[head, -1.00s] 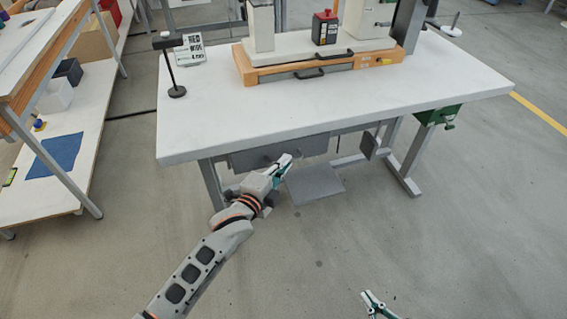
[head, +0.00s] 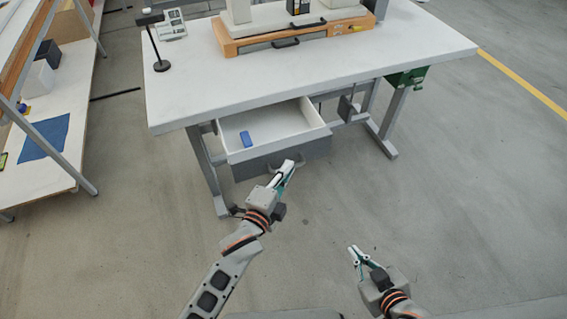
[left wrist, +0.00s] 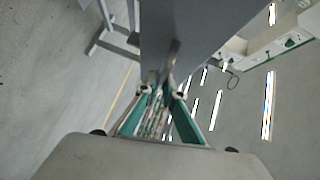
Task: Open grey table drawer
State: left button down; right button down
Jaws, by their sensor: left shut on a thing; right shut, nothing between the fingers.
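The grey table drawer (head: 305,150) is pulled out from under the white tabletop, with its white inside showing. My left gripper (head: 286,172) is at the drawer's front, shut on the drawer handle (head: 272,168). In the left wrist view its fingers (left wrist: 160,95) meet at the grey drawer front (left wrist: 190,40). My right gripper (head: 356,256) is shut and empty over the open floor, away from the table.
The white table (head: 200,90) carries an orange-based press (head: 290,37) and a black stand (head: 160,65). A shelf unit with a blue cloth (head: 45,138) stands at the left. The floor in front of the table and to the right is clear.

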pick_arm(q)
jog(key=shift+s+d, duration=0.1)
jog(key=shift+s, duration=0.15)
pick_arm(e)
jog(key=shift+s, duration=0.15)
pick_arm(q)
jog(key=c, duration=2.2)
grip_release()
jog(key=shift+o, duration=0.2)
pick_arm(e)
jog(key=shift+s+f, duration=0.1)
jog(key=shift+s, duration=0.05)
pick_arm(q)
jog(key=v, duration=1.2)
pick_arm(e)
jog(key=shift+w, duration=0.2)
